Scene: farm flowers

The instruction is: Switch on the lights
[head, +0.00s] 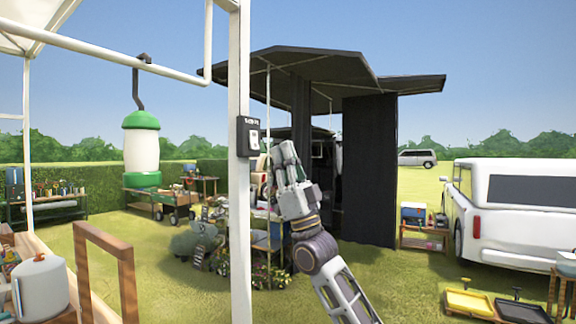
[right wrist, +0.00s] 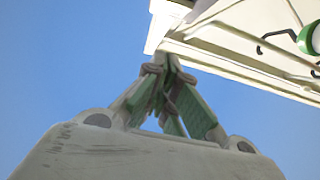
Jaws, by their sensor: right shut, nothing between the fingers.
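A small black switch box (head: 248,137) with a light-coloured switch plate is mounted on the white tent post (head: 239,210). My right gripper (head: 285,152) is raised to the right of the box in the head view, fingers pointing up. A gap shows between the fingertips and the box in that picture; the depth between them is hard to judge. In the right wrist view the gripper (right wrist: 168,70) is shut and empty, its tips just below a white frame part (right wrist: 166,22). The switch box cannot be made out there. A green and white lantern (head: 141,148) hangs at the left. My left gripper is out of view.
A wooden frame (head: 122,255) and a white canister (head: 42,288) stand at front left. A black canopy booth (head: 368,160) and a white van (head: 510,205) stand farther back. Yellow and black trays (head: 469,302) lie at lower right. Open grass lies between.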

